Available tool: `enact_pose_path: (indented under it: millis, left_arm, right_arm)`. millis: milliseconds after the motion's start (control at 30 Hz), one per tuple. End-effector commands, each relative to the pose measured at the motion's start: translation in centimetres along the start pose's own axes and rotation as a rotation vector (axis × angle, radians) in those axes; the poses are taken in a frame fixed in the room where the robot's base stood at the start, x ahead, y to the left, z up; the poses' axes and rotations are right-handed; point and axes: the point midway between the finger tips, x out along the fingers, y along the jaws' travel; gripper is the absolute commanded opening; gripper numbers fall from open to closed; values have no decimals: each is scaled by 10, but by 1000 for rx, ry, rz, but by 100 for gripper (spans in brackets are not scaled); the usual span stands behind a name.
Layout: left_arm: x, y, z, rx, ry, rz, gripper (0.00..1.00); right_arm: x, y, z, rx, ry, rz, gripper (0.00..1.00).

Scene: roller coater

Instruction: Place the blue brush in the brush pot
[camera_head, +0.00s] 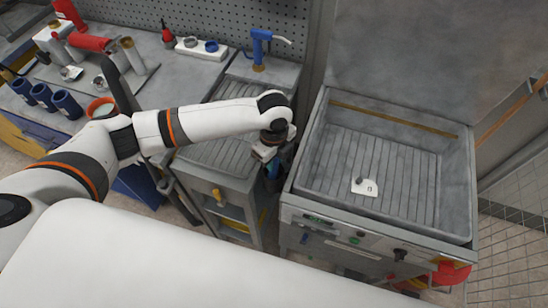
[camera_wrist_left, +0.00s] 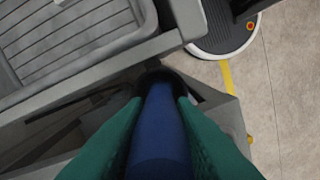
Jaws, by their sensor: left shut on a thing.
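My left gripper (camera_head: 265,154) is at the gap between the slatted side cabinet and the coater. In the left wrist view its green fingers are shut on the blue brush (camera_wrist_left: 160,135), one on each side. The brush points away from the camera, and its far end meets a dark rounded rim (camera_wrist_left: 158,75). This may be the brush pot; I cannot tell how far the brush is inside it. In the head view a dark blue shape (camera_head: 272,182) shows just below the gripper; I cannot tell whether it is brush or pot. My right gripper is not in view.
The coater (camera_head: 455,200) with its ribbed basin stands right of the gripper. The side cabinet (camera_head: 215,180) stands left, close to the gripper. A workbench (camera_head: 190,75) holds several blue cups and tools. A blue-handled tool (camera_head: 260,48) stands at the back.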

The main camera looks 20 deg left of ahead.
Motion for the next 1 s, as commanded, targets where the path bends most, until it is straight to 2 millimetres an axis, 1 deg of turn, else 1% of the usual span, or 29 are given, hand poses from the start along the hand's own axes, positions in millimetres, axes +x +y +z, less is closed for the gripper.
enact_pose_path:
  millis: [100,400,433,500,567,867,967,1000]
  left_arm:
    - [8,0,0,0,-1,1,1]
    - [11,0,0,0,-1,1,1]
    - [11,0,0,0,0,1,25]
    - [11,0,0,0,0,1,37]
    - [11,0,0,0,0,1,46]
    - [9,0,0,0,0,1,46]
    - [2,1,0,0,-1,3,46]
    - [-3,1,0,0,0,4,46]
  right_arm:
    - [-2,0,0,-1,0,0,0]
    - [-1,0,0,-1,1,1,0]
    - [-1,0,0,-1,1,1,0]
    - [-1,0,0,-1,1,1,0]
    - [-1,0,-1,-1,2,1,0]
    - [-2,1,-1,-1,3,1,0]
    - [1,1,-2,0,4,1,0]
    - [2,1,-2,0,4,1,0]
